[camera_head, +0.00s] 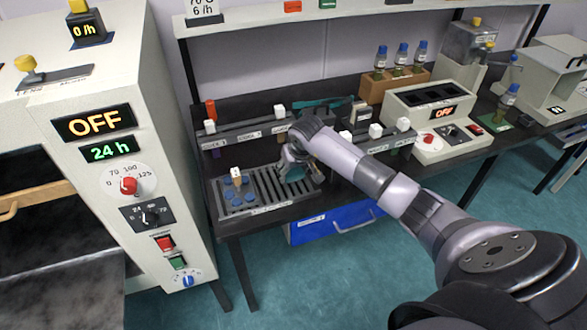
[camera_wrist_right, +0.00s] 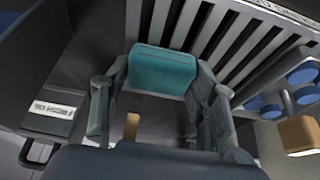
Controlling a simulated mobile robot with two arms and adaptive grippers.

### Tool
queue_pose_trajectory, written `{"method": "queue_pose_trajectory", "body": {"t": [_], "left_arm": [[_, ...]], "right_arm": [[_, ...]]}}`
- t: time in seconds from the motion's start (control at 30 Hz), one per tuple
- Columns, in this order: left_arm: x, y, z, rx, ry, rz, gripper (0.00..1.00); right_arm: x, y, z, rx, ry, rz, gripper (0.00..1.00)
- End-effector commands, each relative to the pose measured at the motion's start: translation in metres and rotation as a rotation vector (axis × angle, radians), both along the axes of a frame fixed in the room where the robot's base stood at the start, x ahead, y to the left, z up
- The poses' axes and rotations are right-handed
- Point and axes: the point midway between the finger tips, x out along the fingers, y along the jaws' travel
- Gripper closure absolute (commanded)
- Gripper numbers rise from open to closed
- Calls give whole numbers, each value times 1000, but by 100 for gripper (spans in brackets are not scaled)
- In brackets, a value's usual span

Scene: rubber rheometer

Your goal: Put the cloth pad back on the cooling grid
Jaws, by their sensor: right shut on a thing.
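The teal cloth pad (camera_wrist_right: 165,70) is between the fingers of my right gripper (camera_wrist_right: 160,82) in the right wrist view. The gripper is shut on it. In the head view the right gripper (camera_head: 291,160) points down over the right part of the cooling grid (camera_head: 268,184), and a bit of the teal pad (camera_head: 294,173) shows below the fingers. The dark slats of the grid (camera_wrist_right: 236,45) lie beside and beyond the pad in the wrist view. I cannot tell whether the pad touches the slats. My left gripper is not in view.
Several blue discs (camera_head: 238,196) and a small wooden-coloured block (camera_head: 237,174) occupy the grid's left part. Behind it stands a labelled rack (camera_head: 245,134) with white-topped pieces. A labelled dark box (camera_wrist_right: 55,112) is near the gripper. A large oven (camera_head: 110,75) stands left.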

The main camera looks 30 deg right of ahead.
Motion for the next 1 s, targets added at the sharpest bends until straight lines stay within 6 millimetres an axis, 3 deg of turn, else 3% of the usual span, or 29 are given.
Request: {"method": "queue_pose_trajectory", "body": {"t": [0.37,0.4,0.67,1.0], "left_arm": [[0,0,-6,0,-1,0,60],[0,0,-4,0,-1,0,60],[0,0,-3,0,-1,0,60],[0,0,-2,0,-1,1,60]], "right_arm": [[1,0,-5,-1,-2,0,69],[0,0,-3,0,-1,0,44],[0,0,-3,0,-1,0,27],[0,0,-1,1,-1,-1,27]]}}
